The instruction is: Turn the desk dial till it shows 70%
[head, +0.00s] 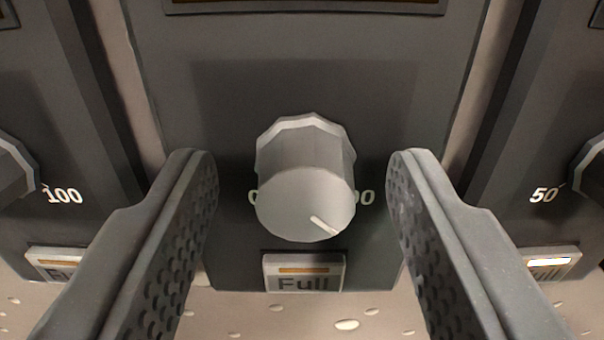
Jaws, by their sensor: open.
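A light grey dial (305,190) stands out from a dark grey panel (230,100) in the middle of the head view. Its round face has a white pointer line aimed to the lower right. White numbers beside the dial are partly hidden behind it; part of a "0" shows on the left and "00" on the right. My gripper (305,170) is open, with one finger on each side of the dial and a gap on both sides. I cannot tell from the labels which dial is the desk one.
Below the dial is a "Full" button (304,284) with an orange bar. Neighbouring panels carry another dial at the left (12,170) marked 100 and one at the right (592,170) marked 50. A lit button (549,263) sits at the lower right.

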